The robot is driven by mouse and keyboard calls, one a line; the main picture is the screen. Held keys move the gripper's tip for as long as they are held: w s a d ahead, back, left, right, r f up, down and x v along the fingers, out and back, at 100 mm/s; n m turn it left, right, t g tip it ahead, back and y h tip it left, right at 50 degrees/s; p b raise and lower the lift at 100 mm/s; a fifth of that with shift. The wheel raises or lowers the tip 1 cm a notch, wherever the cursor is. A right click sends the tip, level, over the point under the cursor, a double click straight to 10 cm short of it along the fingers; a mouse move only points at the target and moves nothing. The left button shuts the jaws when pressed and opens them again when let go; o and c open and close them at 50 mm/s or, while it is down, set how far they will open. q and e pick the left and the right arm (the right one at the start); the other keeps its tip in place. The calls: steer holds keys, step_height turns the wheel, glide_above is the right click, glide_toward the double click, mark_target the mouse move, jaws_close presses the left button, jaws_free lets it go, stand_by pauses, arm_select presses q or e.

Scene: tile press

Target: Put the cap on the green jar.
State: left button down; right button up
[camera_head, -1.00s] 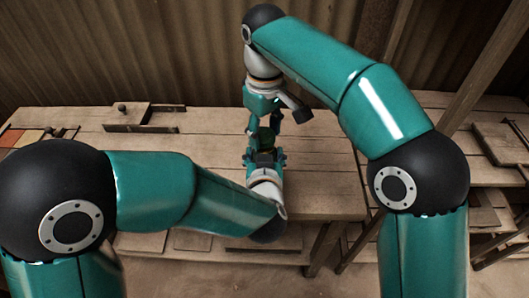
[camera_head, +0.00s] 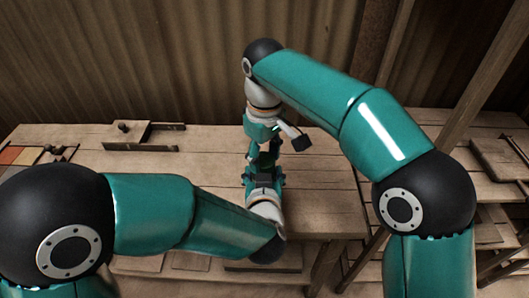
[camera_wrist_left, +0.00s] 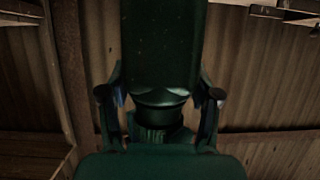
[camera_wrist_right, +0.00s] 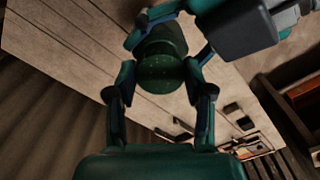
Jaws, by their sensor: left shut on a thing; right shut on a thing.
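In the head view, my left gripper (camera_head: 264,178) reaches up from the front and my right gripper (camera_head: 264,150) comes down from above, almost meeting it over the table. A dark green jar (camera_wrist_left: 163,45) stands between my left gripper's fingers (camera_wrist_left: 160,85) in the left wrist view; they are shut on it. In the right wrist view, a round dark green piece with a dotted end, seemingly the cap (camera_wrist_right: 162,72), sits between my right gripper's fingertips (camera_wrist_right: 161,82), which are shut on it. Whether cap and jar touch is hidden.
The plank table (camera_head: 210,200) is mostly clear around the grippers. A low wooden fixture (camera_head: 140,135) lies at the back left, with coloured tiles (camera_head: 20,155) at the far left edge.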

steer(key=shift+f, duration=0.55)
stand_by(0.5)
steer(key=m, duration=0.4)
steer(key=shift+a, duration=0.1)
steer(key=m, duration=0.6)
steer(key=shift+a, duration=0.15)
steer(key=m, duration=0.6)
steer(key=shift+m, duration=0.4)
steer(key=m, duration=0.4)
steer(key=shift+w+a, duration=0.1)
steer(key=shift+w, duration=0.05)
steer(key=m, duration=0.6)
steer(key=shift+w+m, duration=0.1)
steer(key=shift+m, duration=0.2)
steer(key=m, duration=0.4)
steer(key=shift+w, duration=0.1)
steer(key=m, duration=0.4)
